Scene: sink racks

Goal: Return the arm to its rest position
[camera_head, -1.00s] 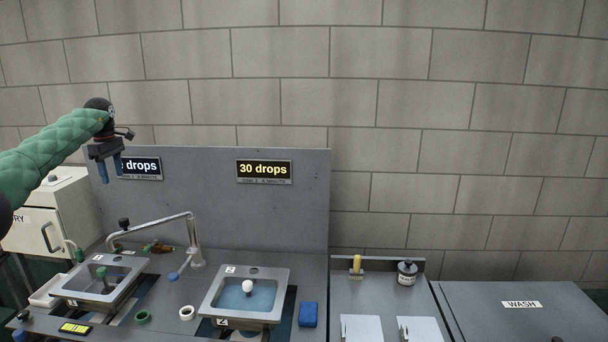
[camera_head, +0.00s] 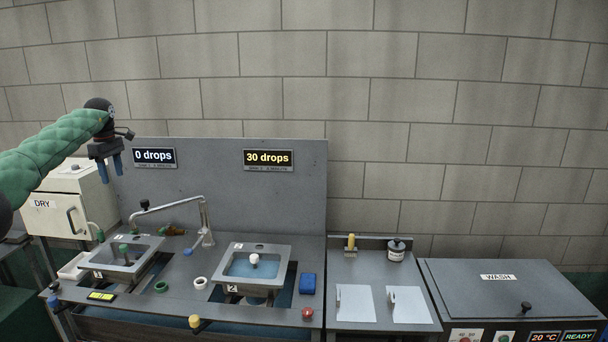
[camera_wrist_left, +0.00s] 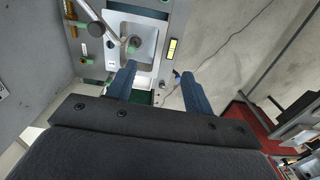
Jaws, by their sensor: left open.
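My left arm, in a green padded sleeve, comes in from the left in the head view. Its left gripper (camera_head: 109,170) points down with blue fingers, in front of the upper left of the grey back panel, above the left sink. It is open and empty. The wrist view shows both blue fingers of the gripper (camera_wrist_left: 158,88) spread apart with nothing between them. My right gripper is out of the view.
The grey back panel (camera_head: 226,190) carries signs "0 drops" (camera_head: 154,156) and "30 drops" (camera_head: 267,158). The right sink (camera_head: 221,271) holds water and a white-topped plug. A curved tap (camera_head: 170,205) stands between the sinks. The DRY cabinet (camera_head: 55,215) is at left; the WASH unit (camera_head: 470,284) is at right.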

